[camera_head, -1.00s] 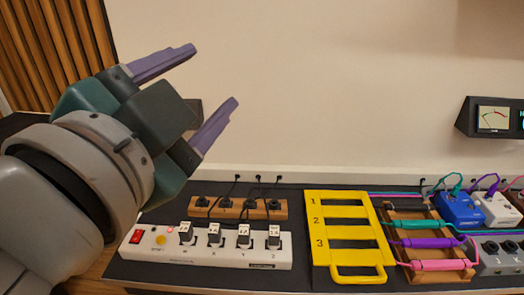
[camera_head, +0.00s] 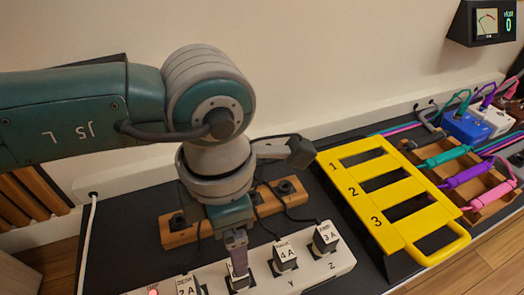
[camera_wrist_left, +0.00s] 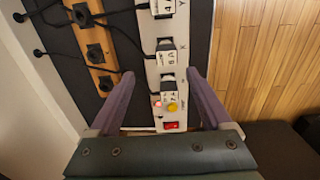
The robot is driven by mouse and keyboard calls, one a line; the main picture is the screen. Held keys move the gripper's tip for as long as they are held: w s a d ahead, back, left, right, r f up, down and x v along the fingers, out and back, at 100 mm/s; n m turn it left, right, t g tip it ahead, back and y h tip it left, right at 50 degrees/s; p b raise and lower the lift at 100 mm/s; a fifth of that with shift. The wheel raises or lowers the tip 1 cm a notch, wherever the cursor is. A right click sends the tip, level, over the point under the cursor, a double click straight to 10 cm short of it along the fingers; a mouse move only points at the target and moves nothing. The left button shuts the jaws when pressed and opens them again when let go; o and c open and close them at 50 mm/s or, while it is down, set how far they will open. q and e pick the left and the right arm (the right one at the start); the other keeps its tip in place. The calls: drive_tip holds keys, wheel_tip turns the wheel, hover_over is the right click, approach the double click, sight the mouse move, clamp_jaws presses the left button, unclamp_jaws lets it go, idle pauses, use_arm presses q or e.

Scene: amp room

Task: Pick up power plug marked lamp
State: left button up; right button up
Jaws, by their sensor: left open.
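A white power strip (camera_head: 318,268) holds a row of black plugs with white labels. In the head view the plugs are a left one (camera_head: 187,287), one partly hidden behind my gripper (camera_head: 240,282), one reading 4 A (camera_head: 285,256) and one reading 3 A (camera_head: 326,237). The names above the numbers are too small to read, so I cannot tell which is the lamp plug. My left gripper (camera_head: 237,250) points down over the strip, open and empty. In the left wrist view its fingers (camera_wrist_left: 161,76) lie either side of the strip's switch-end plug (camera_wrist_left: 170,92). My right gripper is out of view.
A wooden socket block (camera_head: 180,236) with black cables lies behind the strip. A yellow numbered frame (camera_head: 395,205) stands to the right, with coloured connectors (camera_head: 468,175) on a wooden rack beyond. A wall rises behind. A red switch (camera_wrist_left: 172,126) sits at the strip's end.

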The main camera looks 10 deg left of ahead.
use_arm(q)
drive_tip(key=f+b, duration=0.2)
drive_tip(key=f, duration=0.1)
drive_tip(key=d+f, duration=0.1)
drive_tip(key=shift+s+f+b, duration=0.2)
drive_tip(key=shift+s+b, duration=0.05)
drive_tip(key=shift+b, duration=0.15)
drive_tip(key=shift+a+f+b, duration=0.2)
drive_tip(key=shift+f+b, duration=0.25)
drive_tip(key=f+b, duration=0.2)
drive_tip(key=f, duration=0.1)
drive_tip(key=f+b, duration=0.1)
drive_tip(key=b, duration=0.1)
drive_tip(key=shift+s+f, duration=0.15)
drive_tip(key=shift+s, duration=0.1)
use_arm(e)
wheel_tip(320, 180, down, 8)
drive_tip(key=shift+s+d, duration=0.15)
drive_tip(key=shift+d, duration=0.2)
use_arm(q)
drive_tip(key=shift+c, duration=0.3)
drive_tip(key=shift+c, duration=0.7)
clamp_jaws()
